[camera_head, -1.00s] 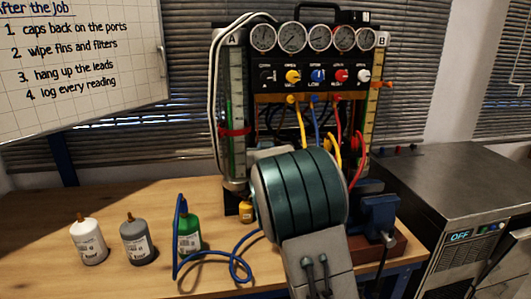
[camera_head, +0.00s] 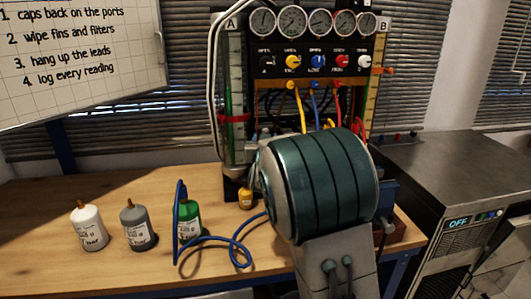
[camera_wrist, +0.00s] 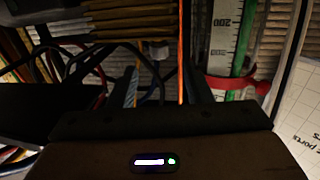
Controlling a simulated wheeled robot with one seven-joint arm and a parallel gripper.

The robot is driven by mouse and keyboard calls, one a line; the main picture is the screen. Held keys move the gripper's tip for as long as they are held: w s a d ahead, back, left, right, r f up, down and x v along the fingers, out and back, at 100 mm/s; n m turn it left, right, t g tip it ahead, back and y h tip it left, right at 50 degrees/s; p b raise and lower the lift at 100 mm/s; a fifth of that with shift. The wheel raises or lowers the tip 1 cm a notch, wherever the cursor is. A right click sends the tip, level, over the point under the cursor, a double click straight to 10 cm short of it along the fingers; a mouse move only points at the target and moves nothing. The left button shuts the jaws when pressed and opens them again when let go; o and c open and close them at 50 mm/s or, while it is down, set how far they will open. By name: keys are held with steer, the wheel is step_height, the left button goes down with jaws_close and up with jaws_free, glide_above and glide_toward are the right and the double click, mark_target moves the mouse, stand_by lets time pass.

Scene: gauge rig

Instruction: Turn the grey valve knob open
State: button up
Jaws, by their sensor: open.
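The valve knobs sit in a row on the black panel of the gauge rig in the head view. The palest one, whitish grey, is the knob (camera_head: 364,62) at the right end, beside a red one. My gripper is hidden behind my thick green arm link in the head view. In the wrist view, my gripper (camera_wrist: 166,80) is open, with its dark body across the bottom and nothing seen between its fingers. It is in front of the rig's hoses and the left scale tube (camera_wrist: 222,45). No knob can be made out in the wrist view.
Hoses hang below the panel. White (camera_head: 88,226), grey (camera_head: 138,228) and green (camera_head: 188,221) bottles stand on the bench (camera_head: 40,215), with a blue hose (camera_head: 238,250) by the green one. A blue vice (camera_head: 386,205) stands right of my arm. A metal cabinet (camera_head: 430,165) is at right.

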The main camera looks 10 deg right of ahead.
steer(key=s+a, duration=0.1)
steer(key=s, duration=0.7)
steer(key=shift+s+a, duration=0.3)
steer(key=shift+s, duration=0.1)
